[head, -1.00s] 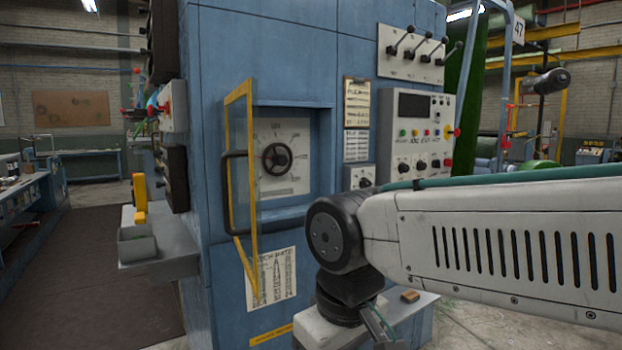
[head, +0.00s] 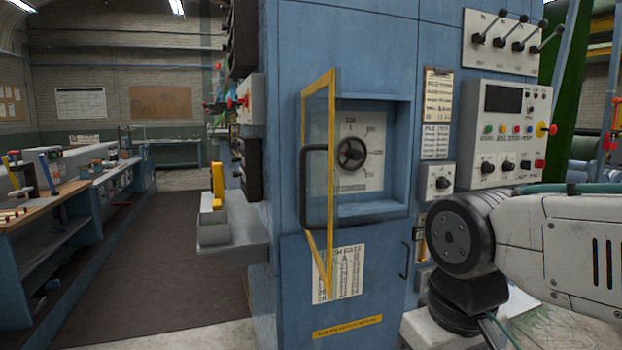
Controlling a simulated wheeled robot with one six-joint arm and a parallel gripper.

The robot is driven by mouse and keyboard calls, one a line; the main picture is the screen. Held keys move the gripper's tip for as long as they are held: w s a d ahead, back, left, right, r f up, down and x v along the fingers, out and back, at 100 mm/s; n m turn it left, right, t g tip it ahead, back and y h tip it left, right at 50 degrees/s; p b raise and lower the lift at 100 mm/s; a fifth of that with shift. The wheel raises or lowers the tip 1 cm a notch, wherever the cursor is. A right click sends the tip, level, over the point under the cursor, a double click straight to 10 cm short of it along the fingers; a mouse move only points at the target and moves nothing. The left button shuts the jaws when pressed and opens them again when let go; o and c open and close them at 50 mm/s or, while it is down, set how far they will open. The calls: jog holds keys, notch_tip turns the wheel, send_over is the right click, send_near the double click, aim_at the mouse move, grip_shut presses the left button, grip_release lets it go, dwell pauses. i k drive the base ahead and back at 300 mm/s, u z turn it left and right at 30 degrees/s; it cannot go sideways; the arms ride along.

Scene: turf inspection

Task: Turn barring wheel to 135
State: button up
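A black handwheel (head: 351,153), which I take to be the barring wheel, sits at the centre of a pale dial plate (head: 362,182) in a recess of the blue machine. Numbers ring the dial, but they are too small to read surely, and I cannot tell the wheel's setting. A yellow-framed clear guard (head: 331,105) stands swung open at the recess's left side. My arm reaches in from the right, well apart from the wheel. My gripper is out of view below the picture's bottom edge.
A control panel (head: 505,132) with buttons and knobs stands right of the recess, below a lever panel (head: 512,42). A grey shelf (head: 225,238) juts from the machine's left side. A dark floor aisle (head: 150,270) runs between it and the workbenches (head: 45,215).

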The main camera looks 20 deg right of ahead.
aim_at(354, 154)
jog(key=z, duration=2.2)
jog(key=i, duration=0.85)
jog(key=u, duration=2.2)
